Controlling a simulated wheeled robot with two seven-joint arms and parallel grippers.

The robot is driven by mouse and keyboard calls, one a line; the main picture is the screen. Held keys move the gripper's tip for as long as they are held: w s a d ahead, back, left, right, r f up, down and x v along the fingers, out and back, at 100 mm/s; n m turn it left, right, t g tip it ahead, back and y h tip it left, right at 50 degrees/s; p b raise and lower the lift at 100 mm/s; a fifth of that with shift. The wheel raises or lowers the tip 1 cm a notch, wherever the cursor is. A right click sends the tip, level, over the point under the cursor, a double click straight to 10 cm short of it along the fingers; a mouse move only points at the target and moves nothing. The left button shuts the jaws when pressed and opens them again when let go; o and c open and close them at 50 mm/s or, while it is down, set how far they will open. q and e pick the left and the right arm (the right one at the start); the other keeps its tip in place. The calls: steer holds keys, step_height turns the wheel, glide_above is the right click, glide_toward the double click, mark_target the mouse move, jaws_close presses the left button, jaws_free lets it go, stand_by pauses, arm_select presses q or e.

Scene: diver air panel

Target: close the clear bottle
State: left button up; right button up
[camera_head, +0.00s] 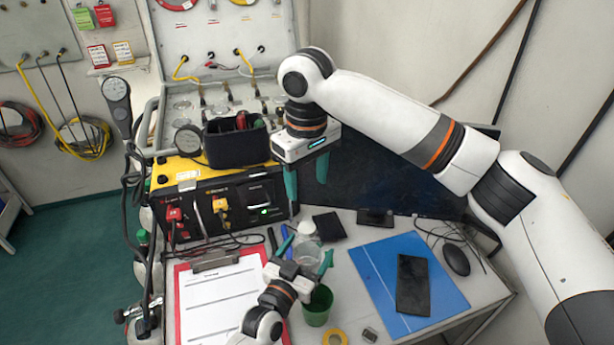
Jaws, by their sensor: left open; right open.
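The clear bottle (308,254) stands on the table just beyond my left gripper (305,256), partly hidden by it. A white rounded top (306,229) shows right behind or over the bottle; I cannot tell whether it is a cap resting on it or a separate thing. My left gripper is open, its green fingers on either side of the bottle; I cannot tell whether they touch it. My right gripper (307,185) is open and empty, pointing down above the back of the table, beside the yellow and black air panel.
A green cup (318,306) stands close to my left gripper's right. A red clipboard (180,300) lies left, a blue folder (360,262) with a dark phone-like slab (413,285) right. The air panel (185,172) and a dark monitor (390,188) stand behind. Yellow tape (335,338) lies in front.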

arm_select(q)
steer(key=b+v, duration=0.1)
steer(key=v, duration=1.1)
steer(key=shift+b, duration=0.4)
